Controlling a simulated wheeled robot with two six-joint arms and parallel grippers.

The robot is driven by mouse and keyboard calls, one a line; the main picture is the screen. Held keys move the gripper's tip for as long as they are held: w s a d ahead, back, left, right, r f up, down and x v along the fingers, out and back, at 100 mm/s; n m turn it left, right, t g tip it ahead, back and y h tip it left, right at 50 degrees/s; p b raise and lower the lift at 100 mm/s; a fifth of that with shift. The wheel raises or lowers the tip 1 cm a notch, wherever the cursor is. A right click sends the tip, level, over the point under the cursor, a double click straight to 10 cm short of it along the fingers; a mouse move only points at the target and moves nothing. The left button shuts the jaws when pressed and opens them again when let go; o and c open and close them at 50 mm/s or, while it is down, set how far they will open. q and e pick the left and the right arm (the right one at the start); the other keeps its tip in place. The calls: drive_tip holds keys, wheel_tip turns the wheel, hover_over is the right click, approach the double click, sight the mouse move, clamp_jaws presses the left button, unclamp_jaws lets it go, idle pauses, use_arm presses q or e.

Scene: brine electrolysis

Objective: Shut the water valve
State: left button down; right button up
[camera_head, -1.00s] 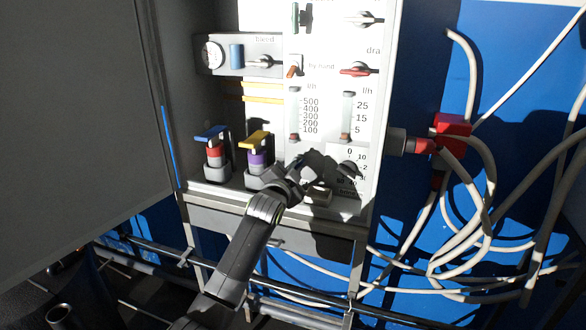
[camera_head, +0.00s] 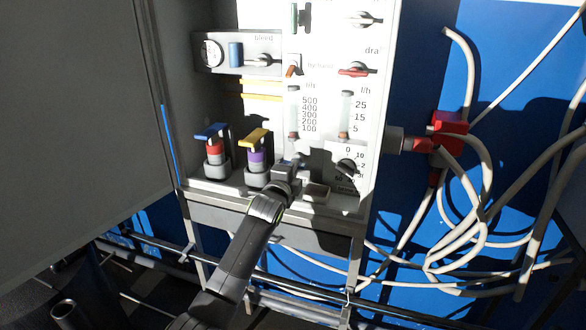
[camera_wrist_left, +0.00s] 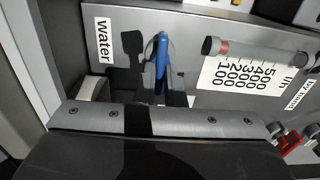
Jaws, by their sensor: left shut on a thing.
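The water valve's blue handle (camera_wrist_left: 162,62) shows in the left wrist view, on a grey panel beside the "water" label (camera_wrist_left: 103,40). It stands out from the panel, roughly upright in that picture, and its lower part runs down behind the gripper body. My left gripper (camera_head: 297,166) is at the lower part of the cabinet front, just below the 100–500 l/h flow meter (camera_head: 293,115). It is shut on the handle, though the contact is largely hidden. In the head view the gripper covers the water valve. My right gripper is not in view.
A blue-handled valve (camera_head: 213,150) and a yellow-handled valve (camera_head: 257,155) stand close left of my gripper. A dial (camera_head: 347,168) and a red drain lever (camera_head: 355,71) are on the panel to the right. White hoses (camera_head: 480,190) hang farther right.

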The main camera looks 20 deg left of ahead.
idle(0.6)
use_arm(q)
drive_tip(key=c, duration=1.5)
unclamp_jaws()
drive_tip(key=shift+s+a+b, duration=0.15)
drive_tip(key=shift+s+b, duration=1.15)
drive_tip(key=shift+s, duration=3.1)
drive_tip(key=shift+s+a+b, duration=0.1)
drive_tip(key=shift+s+b, duration=1.15)
drive_tip(key=shift+s, duration=3.1)
